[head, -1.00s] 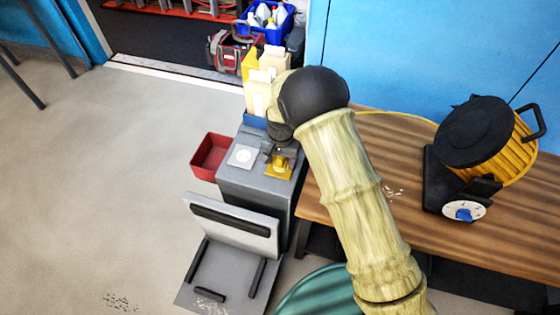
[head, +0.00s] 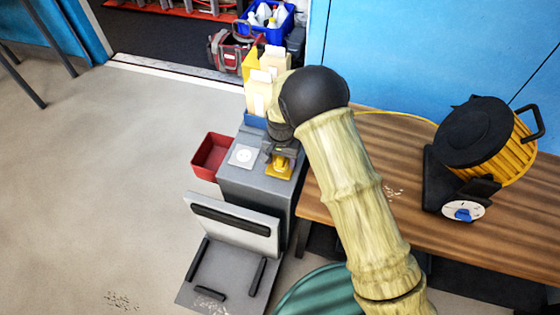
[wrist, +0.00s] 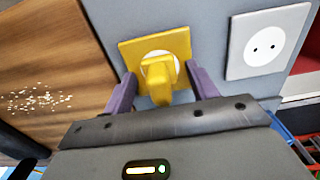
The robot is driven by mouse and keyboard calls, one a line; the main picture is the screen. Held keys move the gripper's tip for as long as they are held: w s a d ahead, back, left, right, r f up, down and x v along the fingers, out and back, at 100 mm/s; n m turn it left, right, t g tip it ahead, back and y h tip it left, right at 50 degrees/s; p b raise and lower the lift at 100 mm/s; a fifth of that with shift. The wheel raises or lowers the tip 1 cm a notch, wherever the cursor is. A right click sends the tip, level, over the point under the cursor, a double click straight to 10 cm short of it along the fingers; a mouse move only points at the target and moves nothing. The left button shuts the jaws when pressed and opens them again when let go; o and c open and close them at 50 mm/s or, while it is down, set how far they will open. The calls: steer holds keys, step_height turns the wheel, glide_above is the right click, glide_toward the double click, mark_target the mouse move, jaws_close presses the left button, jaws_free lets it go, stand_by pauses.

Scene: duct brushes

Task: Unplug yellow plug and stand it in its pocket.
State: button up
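The yellow plug (wrist: 157,80) sits in a socket with a white round face on a square yellow plate (wrist: 182,45). In the head view the yellow plate (head: 279,171) is on top of the grey cabinet, partly hidden by my gripper (head: 281,150). In the wrist view my gripper (wrist: 161,88) is open, its two purple fingers on either side of the plug, with a gap visible at each side. I cannot make out which place is the plug's pocket.
A white two-hole socket (head: 243,156) lies beside the yellow plate. A red bin (head: 208,158) is at the cabinet's left. Cartons (head: 260,90) stand behind. A yellow cable reel (head: 512,150) stands on the wooden table (head: 430,240) to the right.

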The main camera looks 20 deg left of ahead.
jaws_close()
steer(key=shift+r+p, duration=2.25)
steer(key=shift+r, duration=0.8)
steer(key=shift+r+p, duration=1.3)
steer(key=shift+r, duration=0.2)
